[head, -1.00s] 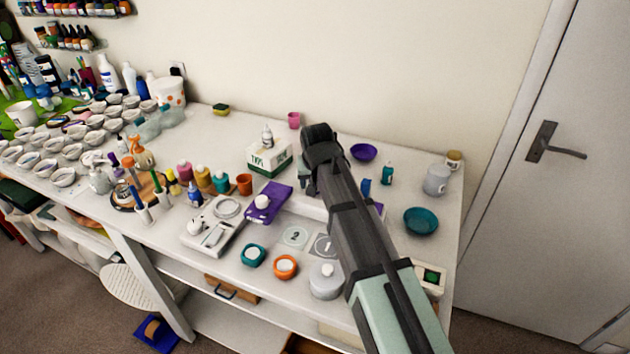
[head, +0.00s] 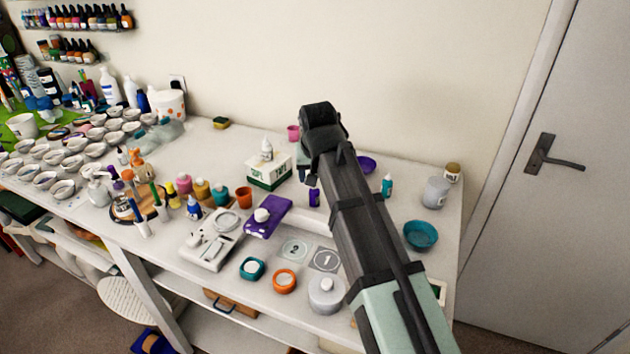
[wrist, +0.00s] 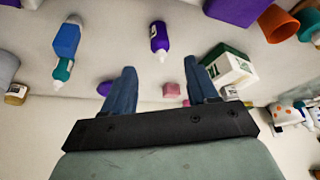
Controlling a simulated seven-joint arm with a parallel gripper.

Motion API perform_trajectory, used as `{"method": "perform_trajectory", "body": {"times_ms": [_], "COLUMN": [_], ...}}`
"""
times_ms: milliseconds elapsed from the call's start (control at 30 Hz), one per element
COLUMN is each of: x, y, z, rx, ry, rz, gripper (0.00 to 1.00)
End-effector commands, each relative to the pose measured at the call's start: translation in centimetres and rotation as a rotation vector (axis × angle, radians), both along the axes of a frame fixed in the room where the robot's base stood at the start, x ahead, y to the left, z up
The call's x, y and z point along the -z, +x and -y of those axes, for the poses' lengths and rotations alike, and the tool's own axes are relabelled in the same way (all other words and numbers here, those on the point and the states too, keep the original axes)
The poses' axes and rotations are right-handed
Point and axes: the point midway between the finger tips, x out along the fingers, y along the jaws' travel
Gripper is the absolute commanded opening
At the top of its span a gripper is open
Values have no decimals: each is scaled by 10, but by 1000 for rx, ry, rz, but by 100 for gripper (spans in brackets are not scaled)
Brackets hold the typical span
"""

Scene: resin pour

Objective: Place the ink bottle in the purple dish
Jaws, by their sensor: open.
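The purple dish (head: 367,164) stands at the back of the table, partly hidden by my arm in the head view. Its edge also shows beyond the left finger in the wrist view (wrist: 104,88). A small purple bottle with a white tip (wrist: 159,40) stands in front of the dish. It also shows in the head view (head: 314,197), just below my gripper. I cannot tell for certain which bottle is the ink bottle. My gripper (wrist: 164,82) is open and empty, above the table. The purple bottle appears between the line of its fingers but apart from them.
A white and green box (head: 268,172) with a white dropper bottle (head: 266,150) is left of my gripper. A teal dish (head: 421,235) and grey jar (head: 435,192) stand right.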

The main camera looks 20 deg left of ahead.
Motion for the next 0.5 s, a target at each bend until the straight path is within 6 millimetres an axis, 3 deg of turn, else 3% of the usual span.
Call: {"method": "perform_trajectory", "body": {"times_ms": [200, 500], "x": [-11, -12], "y": [-4, -5], "z": [2, 2], "rx": [0, 0], "ry": [0, 0], "rz": [1, 0], "gripper": [63, 63]}}
